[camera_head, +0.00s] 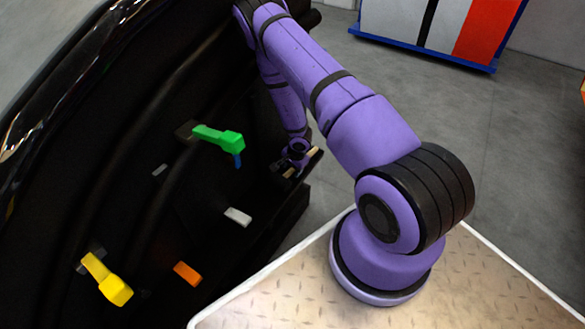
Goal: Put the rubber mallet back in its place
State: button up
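I cannot pick out a rubber mallet for certain in this view. A green block-ended piece (219,138) and a yellow block-ended piece (107,280) show on the black curved nosecone (150,220), but I cannot tell whether either is a mallet. My gripper (298,164) points down by the right end of the nosecone. Its two light-tipped fingers look apart, and no object shows between them. It is right of the green piece and clear of it.
An orange piece (187,273), a white piece (238,216) and a small blue piece (238,160) are also on the nosecone. A cabinet with white and red panels (430,25) stands at the back. Grey floor (440,90) between is clear.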

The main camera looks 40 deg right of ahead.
notch_tip(320, 180, up, 11)
jog(key=s, duration=0.2)
jog(key=shift+d+f, duration=0.2)
jog(key=shift+d, duration=0.1)
dwell(0.6)
